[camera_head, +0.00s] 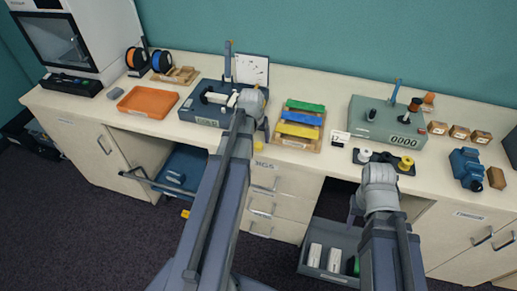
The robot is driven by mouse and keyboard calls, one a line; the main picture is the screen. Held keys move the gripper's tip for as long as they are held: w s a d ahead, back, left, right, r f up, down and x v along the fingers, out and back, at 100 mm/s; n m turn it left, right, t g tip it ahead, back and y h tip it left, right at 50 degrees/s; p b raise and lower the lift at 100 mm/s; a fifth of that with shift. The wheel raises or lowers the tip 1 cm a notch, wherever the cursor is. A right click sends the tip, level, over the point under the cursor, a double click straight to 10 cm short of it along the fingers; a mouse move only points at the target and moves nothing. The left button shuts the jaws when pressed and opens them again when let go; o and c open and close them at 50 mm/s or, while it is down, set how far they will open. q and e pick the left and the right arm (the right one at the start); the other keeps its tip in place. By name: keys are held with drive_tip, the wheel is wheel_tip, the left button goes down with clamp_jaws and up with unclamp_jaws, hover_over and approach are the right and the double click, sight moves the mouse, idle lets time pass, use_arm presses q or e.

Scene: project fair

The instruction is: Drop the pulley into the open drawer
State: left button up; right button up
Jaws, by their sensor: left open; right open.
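A yellow spool-shaped piece (405,163) and a white one (364,155) stand on a small dark holder at the bench's front edge; I cannot tell for sure which is the pulley. My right gripper (378,176) is just in front of the holder, its fingers mostly hidden by the wrist. My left gripper (250,103) is over the right end of a dark blue machine (205,112); its fingers are hard to make out. Both are open, with nothing seen held.
An orange tray (148,101), a wooden rack of coloured bars (300,125), a grey-green counter box (387,120) and a blue motor-like unit (466,168) stand on the bench (120,120).

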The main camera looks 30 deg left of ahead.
sight(258, 145)
use_arm(q)
drive_tip(key=shift+b+x, duration=2.6)
drive_tip(key=shift+x, duration=0.05)
drive_tip(key=shift+s, duration=0.15)
drive_tip(key=shift+r, duration=0.1)
drive_tip(key=shift+c, duration=0.3)
clamp_jaws()
